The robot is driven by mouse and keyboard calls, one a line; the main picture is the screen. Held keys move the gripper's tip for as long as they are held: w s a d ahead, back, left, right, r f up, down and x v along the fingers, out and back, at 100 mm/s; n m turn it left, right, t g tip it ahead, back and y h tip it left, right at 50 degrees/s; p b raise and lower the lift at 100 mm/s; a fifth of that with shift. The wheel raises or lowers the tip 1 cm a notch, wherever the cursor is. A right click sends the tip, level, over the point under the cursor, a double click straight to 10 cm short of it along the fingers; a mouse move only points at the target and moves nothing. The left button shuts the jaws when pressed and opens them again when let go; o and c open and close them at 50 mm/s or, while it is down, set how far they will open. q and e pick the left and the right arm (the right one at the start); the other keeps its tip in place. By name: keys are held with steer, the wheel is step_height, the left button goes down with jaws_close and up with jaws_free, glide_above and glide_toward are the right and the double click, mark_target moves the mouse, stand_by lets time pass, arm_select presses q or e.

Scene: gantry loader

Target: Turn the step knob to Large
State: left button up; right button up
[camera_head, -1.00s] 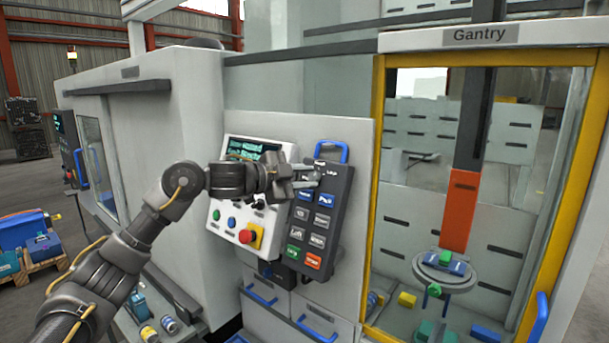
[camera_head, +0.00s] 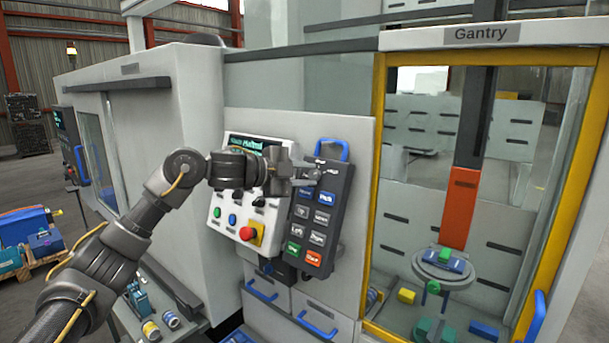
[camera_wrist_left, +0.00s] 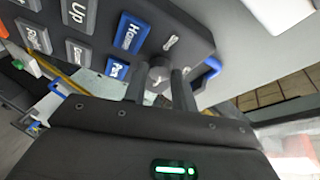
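The step knob (camera_wrist_left: 158,74) is a small grey dial on the upper part of the dark pendant (camera_head: 345,200), beside its button rows. In the left wrist view it shows between the fingertips of my left gripper (camera_wrist_left: 159,84); in the head view the gripper (camera_head: 312,170) mostly covers it. One finger is on each side of the knob, close to it. I cannot tell whether they touch it. The small labels around the knob are too blurred to read surely. My right gripper is not in view.
Pendant buttons, such as blue Home (camera_wrist_left: 130,32), lie close to the fingers. A blue handle (camera_head: 333,146) tops the pendant. A panel with a red emergency button (camera_head: 247,233) and a screen is to the left. The yellow-framed gantry window (camera_head: 378,190) stands right.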

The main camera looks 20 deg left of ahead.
arm_select(q)
steer(key=o, duration=0.4)
steer(key=shift+o, duration=0.2)
steer(key=b+v, duration=0.5)
steer(key=v, duration=0.5)
steer(key=shift+s+a, duration=0.3)
